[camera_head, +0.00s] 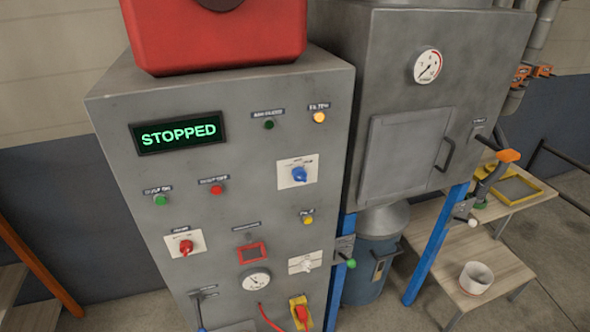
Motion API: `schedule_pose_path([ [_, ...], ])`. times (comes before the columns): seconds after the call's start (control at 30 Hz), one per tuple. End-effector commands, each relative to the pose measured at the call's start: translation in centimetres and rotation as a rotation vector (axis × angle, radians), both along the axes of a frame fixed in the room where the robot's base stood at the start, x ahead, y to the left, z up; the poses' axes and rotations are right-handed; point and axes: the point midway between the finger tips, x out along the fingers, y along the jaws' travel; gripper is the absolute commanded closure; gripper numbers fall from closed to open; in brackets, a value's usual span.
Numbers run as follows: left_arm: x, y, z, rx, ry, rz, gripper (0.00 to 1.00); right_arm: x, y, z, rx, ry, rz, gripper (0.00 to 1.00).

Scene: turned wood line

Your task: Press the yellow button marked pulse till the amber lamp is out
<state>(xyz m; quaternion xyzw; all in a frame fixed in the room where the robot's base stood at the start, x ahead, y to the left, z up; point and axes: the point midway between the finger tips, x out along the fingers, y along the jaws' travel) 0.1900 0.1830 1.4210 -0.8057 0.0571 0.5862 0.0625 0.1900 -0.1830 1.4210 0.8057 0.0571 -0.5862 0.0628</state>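The yellow button (308,219) is a small round push button on the right side of the grey control cabinet's front (225,235). A small label sits above it, too blurred to read surely. The amber lamp (319,117) is near the cabinet's upper right corner and glows bright yellow-orange. A dark green lamp (269,125) to its left looks unlit. Neither of my grippers shows in the head view, and nothing touches the button.
The display (179,133) reads STOPPED. Around the button are a blue rotary knob (299,174), a white switch (305,262), a red button (217,189) and a green button (160,200). A grey filter housing (420,100) on blue legs stands at right, beside a low wooden bench (440,245).

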Motion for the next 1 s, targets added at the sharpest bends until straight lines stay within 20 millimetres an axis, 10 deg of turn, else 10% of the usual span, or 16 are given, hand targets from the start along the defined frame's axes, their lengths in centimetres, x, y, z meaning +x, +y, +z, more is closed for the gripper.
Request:
schedule_pose_path([
  [0.6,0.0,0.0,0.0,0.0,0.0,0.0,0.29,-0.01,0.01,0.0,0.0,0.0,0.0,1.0],
  [1.0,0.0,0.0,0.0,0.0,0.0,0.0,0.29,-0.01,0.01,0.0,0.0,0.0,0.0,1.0],
])
